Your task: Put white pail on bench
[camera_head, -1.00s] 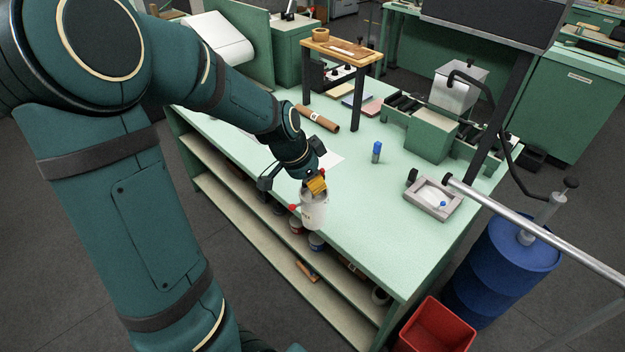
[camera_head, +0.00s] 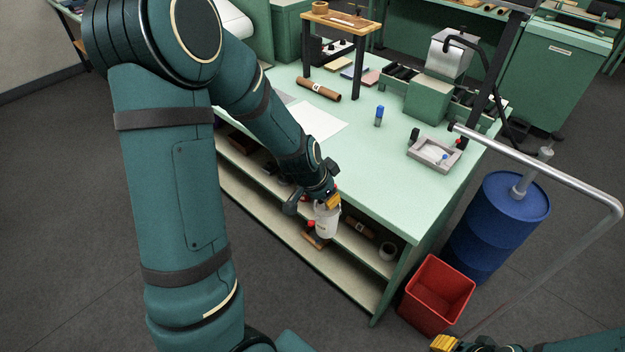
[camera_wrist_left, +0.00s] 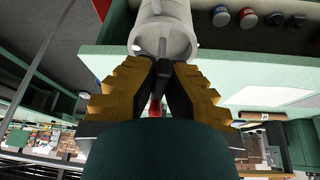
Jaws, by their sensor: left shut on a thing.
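The white pail (camera_head: 327,222) hangs in my left gripper (camera_head: 331,202), whose yellow fingers are shut at its top. In the head view it appears just outside the bench's front edge, overlapping the shelves below; its exact height is unclear. The left wrist view shows the pail (camera_wrist_left: 163,32) beyond the closed fingertips (camera_wrist_left: 162,68), with a small red part near the fingers. The bench (camera_head: 385,175) has a pale green top, with clear room near its front edge. My right gripper (camera_head: 445,343) shows only partly at the bottom edge, and its opening cannot be made out.
A red bin (camera_head: 437,296), a blue drum (camera_head: 497,228) and a metal rail (camera_head: 540,160) are at the right.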

